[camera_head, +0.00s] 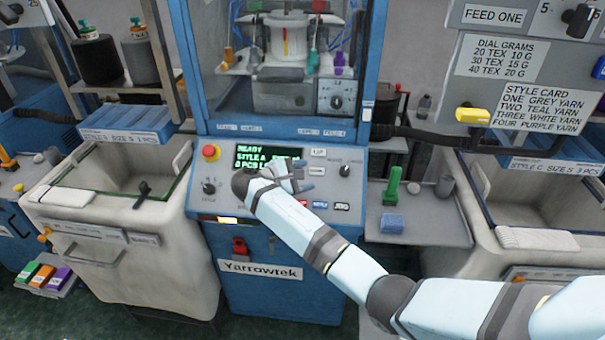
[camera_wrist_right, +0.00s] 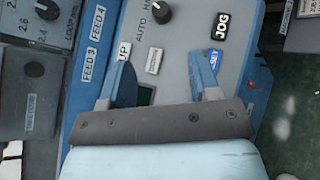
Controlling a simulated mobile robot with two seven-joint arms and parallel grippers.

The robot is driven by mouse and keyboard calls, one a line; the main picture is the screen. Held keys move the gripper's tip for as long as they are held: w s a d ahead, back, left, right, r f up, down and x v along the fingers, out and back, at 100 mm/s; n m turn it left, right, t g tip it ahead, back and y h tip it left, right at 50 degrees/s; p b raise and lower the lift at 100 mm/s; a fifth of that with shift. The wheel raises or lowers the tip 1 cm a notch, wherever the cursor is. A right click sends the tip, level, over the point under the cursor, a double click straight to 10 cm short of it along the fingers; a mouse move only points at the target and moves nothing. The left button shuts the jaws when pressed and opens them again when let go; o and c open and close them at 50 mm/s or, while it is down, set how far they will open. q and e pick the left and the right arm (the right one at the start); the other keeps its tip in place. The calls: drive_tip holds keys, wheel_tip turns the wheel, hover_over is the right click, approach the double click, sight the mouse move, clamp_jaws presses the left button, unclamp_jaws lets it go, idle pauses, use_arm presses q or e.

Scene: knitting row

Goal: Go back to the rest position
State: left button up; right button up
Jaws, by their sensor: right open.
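My right arm comes in from the lower right in the head view. My right gripper (camera_head: 300,178) is over the blue machine's control panel (camera_head: 262,198), in front of the green-lettered screen (camera_head: 252,157). In the right wrist view my right gripper (camera_wrist_right: 165,85) has its two blue fingers apart with nothing between them. The panel, with an UP button (camera_wrist_right: 124,50) and a black JOG button (camera_wrist_right: 221,26), lies beyond the fingers. Whether a finger touches the panel I cannot tell. My left gripper is not in view.
A red stop button (camera_head: 210,152) sits at the panel's left. Pale bins stand at left (camera_head: 115,255) and right (camera_head: 520,215). A grey side shelf (camera_head: 430,220) holds a green tool (camera_head: 392,184) and a blue block (camera_head: 392,223). A grey sign board (camera_head: 520,70) hangs at upper right.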

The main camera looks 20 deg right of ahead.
drive_tip(key=s+a+f+t+y+p, duration=0.1)
drive_tip(key=s+a+f+t+y, duration=0.1)
drive_tip(key=s+f+y, duration=0.55)
drive_tip(key=s+a+f+t+y, duration=0.25)
drive_tip(key=s+f, duration=0.55)
drive_tip(key=f, duration=0.6)
drive_tip(key=s+a+r+m+t+y, duration=0.1)
drive_tip(key=s+m+y, duration=0.1)
drive_tip(key=s, duration=0.5)
drive_tip(key=s+a+r+m+t+y, duration=0.1)
drive_tip(key=s+a+m+t+y, duration=0.1)
drive_tip(key=s, duration=0.5)
drive_tip(key=s+a+r+m+t+y+p, duration=0.1)
drive_tip(key=s+m+y, duration=0.2)
drive_tip(key=s, duration=0.4)
drive_tip(key=shift+a+r+m+y, duration=0.2)
drive_tip(key=shift+a+m+y, duration=0.15)
drive_tip(key=shift+m, duration=0.55)
drive_tip(key=shift+c, duration=0.2)
